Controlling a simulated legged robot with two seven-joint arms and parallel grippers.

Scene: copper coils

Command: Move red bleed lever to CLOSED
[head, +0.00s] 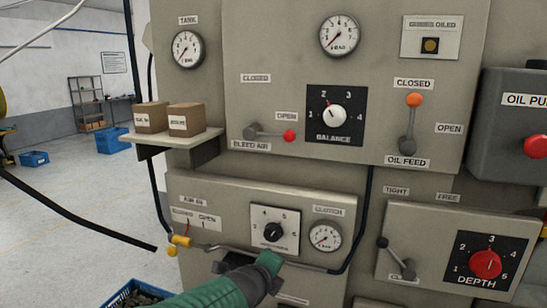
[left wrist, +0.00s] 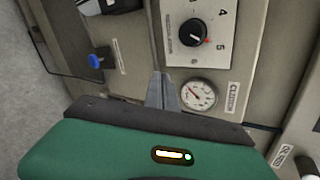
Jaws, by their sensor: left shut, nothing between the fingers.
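The bleed air lever (head: 268,133) is on the upper panel in the head view, with a red knob (head: 290,135) at its right end. It lies nearly horizontal, pointing right below the OPEN label (head: 287,116). The CLOSED label (head: 255,78) is above its pivot. My left gripper (head: 219,267) is low in front of the lower panel, well below the lever and apart from it. In the left wrist view its fingers (left wrist: 163,92) are shut and empty, and the red lever is not visible there. My right gripper is not in view.
A shelf with two small boxes (head: 186,119) juts out left of the lever. The balance dial (head: 334,115) is to its right, and an orange-knobbed oil feed lever (head: 410,125) farther right. A pipe and yellow valve (head: 181,241) are near my gripper.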

